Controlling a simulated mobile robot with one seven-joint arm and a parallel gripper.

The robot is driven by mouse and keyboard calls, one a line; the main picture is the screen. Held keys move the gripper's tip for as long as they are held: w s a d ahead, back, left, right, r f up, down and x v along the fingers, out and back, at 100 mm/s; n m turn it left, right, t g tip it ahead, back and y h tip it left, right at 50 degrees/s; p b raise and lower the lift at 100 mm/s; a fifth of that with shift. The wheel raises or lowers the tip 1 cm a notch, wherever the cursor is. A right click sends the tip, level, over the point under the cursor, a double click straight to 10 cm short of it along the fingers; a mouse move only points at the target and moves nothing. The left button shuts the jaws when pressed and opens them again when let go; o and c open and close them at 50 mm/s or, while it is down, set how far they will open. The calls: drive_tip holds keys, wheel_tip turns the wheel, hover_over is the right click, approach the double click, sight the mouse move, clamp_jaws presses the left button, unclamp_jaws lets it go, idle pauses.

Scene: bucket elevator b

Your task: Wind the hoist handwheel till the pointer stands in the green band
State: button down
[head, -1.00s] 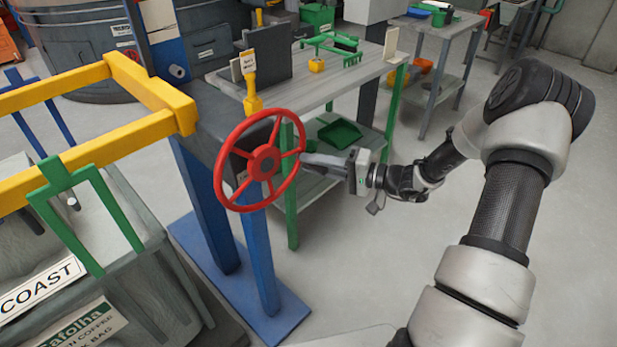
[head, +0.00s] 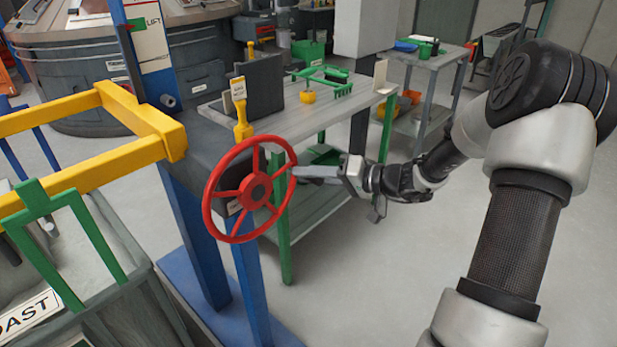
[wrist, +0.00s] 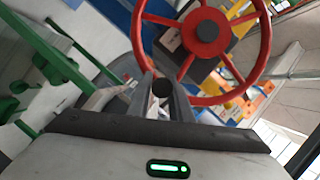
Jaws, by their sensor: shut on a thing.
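The red handwheel (head: 256,189) stands upright on the hoist's blue post, with its spokes and hub facing me. It also fills the top of the wrist view (wrist: 207,31). My gripper (head: 299,173) is at the right side of the rim, a little above hub height. In the wrist view my gripper's fingers (wrist: 162,90) are closed around a dark round piece at the wheel's lower left rim, which looks like its grip. A white plate (head: 148,38) marked LIFT, with a green patch, is on the column behind.
A yellow beam (head: 120,158) and a green frame (head: 80,215) stand left of the wheel. A grey workbench (head: 340,108) with a green rake and yellow-tagged parts is behind it. A second table (head: 430,58) stands farther back. The floor at the right is open.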

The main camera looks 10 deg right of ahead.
drive_tip(key=shift+a+r, duration=0.2)
drive_tip(key=shift+a, duration=0.05)
drive_tip(key=c, duration=1.6)
unclamp_jaws()
drive_tip(key=shift+f, duration=0.1)
drive_tip(key=shift+d, duration=0.1)
drive_tip(key=shift+s+d, duration=0.15)
drive_tip(key=shift+d, duration=0.05)
drive_tip(key=p+v, duration=0.1)
drive_tip(key=v, duration=1.6)
drive_tip(key=shift+a, duration=0.1)
